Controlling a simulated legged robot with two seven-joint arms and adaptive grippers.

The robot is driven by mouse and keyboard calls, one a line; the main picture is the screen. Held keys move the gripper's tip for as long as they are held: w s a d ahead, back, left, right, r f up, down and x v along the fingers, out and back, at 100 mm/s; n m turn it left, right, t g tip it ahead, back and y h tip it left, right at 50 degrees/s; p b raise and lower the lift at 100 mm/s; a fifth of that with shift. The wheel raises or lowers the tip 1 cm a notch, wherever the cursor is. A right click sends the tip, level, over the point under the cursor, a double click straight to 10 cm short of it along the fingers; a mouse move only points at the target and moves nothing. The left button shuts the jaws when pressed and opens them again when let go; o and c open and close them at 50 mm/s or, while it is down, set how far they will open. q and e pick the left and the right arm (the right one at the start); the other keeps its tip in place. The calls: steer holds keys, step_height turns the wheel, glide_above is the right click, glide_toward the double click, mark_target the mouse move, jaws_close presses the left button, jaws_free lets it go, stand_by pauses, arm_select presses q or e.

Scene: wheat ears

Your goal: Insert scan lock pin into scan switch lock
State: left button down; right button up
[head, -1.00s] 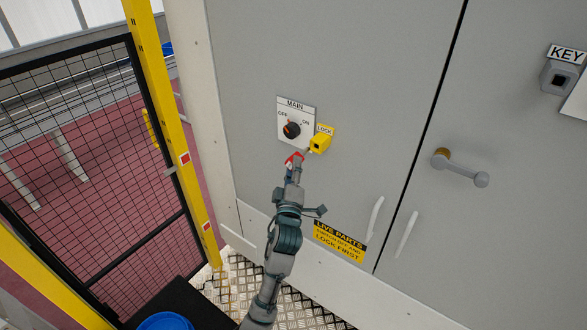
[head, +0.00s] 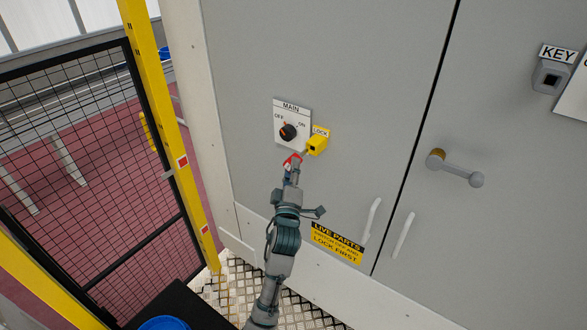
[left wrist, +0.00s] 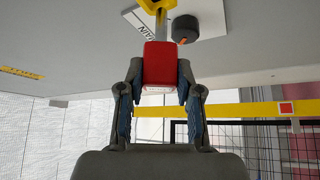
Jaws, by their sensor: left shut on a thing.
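The scan lock pin has a red grip (head: 292,159) and a grey metal shaft. My left gripper (head: 289,168) is shut on the red grip, just below the switch panel. In the left wrist view the red grip (left wrist: 160,65) sits between both fingers and the shaft (left wrist: 161,24) points up to the yellow lock (left wrist: 157,5). In the head view the yellow scan switch lock (head: 317,146), under a LOCK label, is just right of the pin. The shaft's end meets the lock in the picture; I cannot tell how deep it sits. The right gripper is not in view.
The MAIN switch plate (head: 291,124) with its black knob (head: 288,132) is above the pin on the grey cabinet. A cabinet handle (head: 456,169) and KEY box (head: 551,76) are to the right.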

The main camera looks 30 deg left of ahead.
mark_target(307, 150)
arm_select(q)
steer(key=shift+s+d+r, duration=0.1)
steer(key=shift+s+d, duration=0.05)
steer(key=shift+d, duration=0.05)
stand_by(0.5)
steer(key=shift+d+r, duration=0.1)
steer(key=shift+d, duration=0.2)
stand_by(0.7)
steer(key=shift+w+d+b, duration=0.2)
steer(key=shift+w+b, duration=0.7)
steer(key=shift+w, duration=2.15)
steer(key=c, duration=0.7)
jaws_free()
